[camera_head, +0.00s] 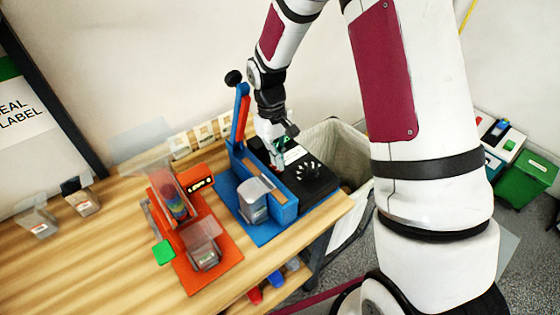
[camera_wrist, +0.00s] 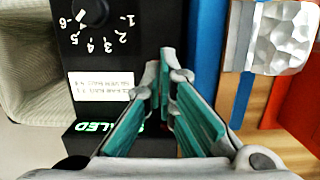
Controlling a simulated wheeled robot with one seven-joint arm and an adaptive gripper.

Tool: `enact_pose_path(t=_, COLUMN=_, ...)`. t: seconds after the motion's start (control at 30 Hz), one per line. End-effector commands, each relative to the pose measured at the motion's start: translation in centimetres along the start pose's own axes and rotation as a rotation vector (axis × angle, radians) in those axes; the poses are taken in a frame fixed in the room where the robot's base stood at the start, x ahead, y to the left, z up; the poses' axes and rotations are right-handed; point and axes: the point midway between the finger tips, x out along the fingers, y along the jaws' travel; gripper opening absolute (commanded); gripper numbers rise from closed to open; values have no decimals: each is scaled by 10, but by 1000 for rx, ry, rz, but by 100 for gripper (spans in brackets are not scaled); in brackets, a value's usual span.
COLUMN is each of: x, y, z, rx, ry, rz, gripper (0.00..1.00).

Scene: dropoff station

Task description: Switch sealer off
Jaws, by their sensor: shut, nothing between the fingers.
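The sealer has a blue frame (camera_head: 284,210) and a black control box (camera_head: 318,186) at the right end of the wooden table. Its raised arm with a red handle (camera_head: 243,118) stands up at the left. In the wrist view, the black box (camera_wrist: 130,60) carries a numbered dial (camera_wrist: 92,12), a white label (camera_wrist: 101,86) and green lit lettering (camera_wrist: 95,127), partly covered by my fingers. My gripper (camera_wrist: 161,62) is shut and empty, its teal fingers over the box's top. I cannot make out the power switch.
An orange station (camera_head: 190,267) with clear bins is to the left. A grey-lined bin (camera_head: 342,142) stands behind the table's right end. The table's front left is clear.

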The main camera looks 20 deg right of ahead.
Motion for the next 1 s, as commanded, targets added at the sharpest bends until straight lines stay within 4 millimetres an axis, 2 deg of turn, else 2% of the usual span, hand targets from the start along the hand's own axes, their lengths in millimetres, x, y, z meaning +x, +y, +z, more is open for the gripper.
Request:
enact_pose_path(t=0.2, x=13, y=0, z=0, rx=0, ry=0, rz=0, gripper=0)
enact_pose_path(t=0.57, x=15, y=0, z=0, rx=0, ry=0, rz=0, gripper=0)
enact_pose_path(t=0.8, x=35, y=0, z=11, rx=0, ry=-5, rz=-1, gripper=0)
enact_pose_path(t=1.0, x=37, y=1, z=12, rx=0, ry=-11, rz=-1, gripper=0)
